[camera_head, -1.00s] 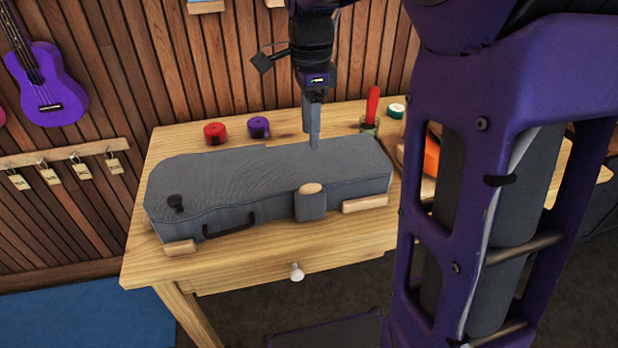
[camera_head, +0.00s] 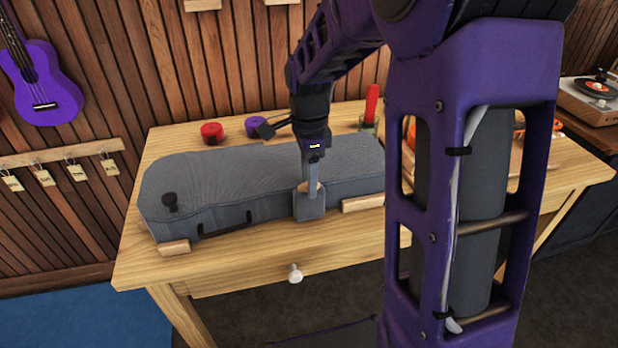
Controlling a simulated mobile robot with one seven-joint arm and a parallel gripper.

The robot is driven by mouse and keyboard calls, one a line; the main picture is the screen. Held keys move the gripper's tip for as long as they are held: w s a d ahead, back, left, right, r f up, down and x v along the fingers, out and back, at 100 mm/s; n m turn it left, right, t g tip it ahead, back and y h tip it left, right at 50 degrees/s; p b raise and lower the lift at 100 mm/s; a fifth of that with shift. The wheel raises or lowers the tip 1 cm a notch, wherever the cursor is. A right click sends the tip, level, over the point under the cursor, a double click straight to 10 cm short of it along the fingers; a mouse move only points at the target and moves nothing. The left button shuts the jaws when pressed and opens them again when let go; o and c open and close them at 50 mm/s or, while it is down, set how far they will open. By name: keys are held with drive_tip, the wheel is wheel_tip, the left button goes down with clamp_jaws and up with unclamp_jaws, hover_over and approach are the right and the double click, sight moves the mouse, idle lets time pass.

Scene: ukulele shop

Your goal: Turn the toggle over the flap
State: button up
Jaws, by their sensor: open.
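A grey ukulele case (camera_head: 235,178) lies shut on the wooden table. A grey flap (camera_head: 309,208) hangs over its front edge, right of the black handle. The light wooden toggle (camera_head: 317,186) sits at the top of the flap, mostly hidden behind my gripper (camera_head: 309,189). My gripper points down, with its fingertips at the toggle. The jaws are open; from this view I cannot tell whether a finger touches the toggle.
Wooden blocks (camera_head: 362,203) and (camera_head: 174,248) sit against the case's front. Red (camera_head: 212,133) and purple (camera_head: 255,126) rolls and a red-handled tool (camera_head: 371,104) stand behind it. A record player (camera_head: 594,92) is far right.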

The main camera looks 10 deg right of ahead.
clamp_jaws()
drive_tip(key=shift+n, duration=0.4)
drive_tip(key=n+p, duration=0.1)
drive_tip(key=n, duration=0.1)
drive_tip(key=shift+r+n+p, duration=0.15)
drive_tip(key=shift+n+p, duration=0.15)
drive_tip(key=shift+n, duration=0.1)
drive_tip(key=n+p, duration=0.1)
drive_tip(key=n, duration=0.4)
drive_tip(key=shift+p, duration=0.35)
drive_tip(key=n+p, duration=0.1)
drive_tip(key=n, duration=0.3)
drive_tip(key=shift+n, duration=0.4)
drive_tip(key=n+p, duration=0.1)
drive_tip(key=n, duration=0.3)
drive_tip(key=shift+n, duration=0.4)
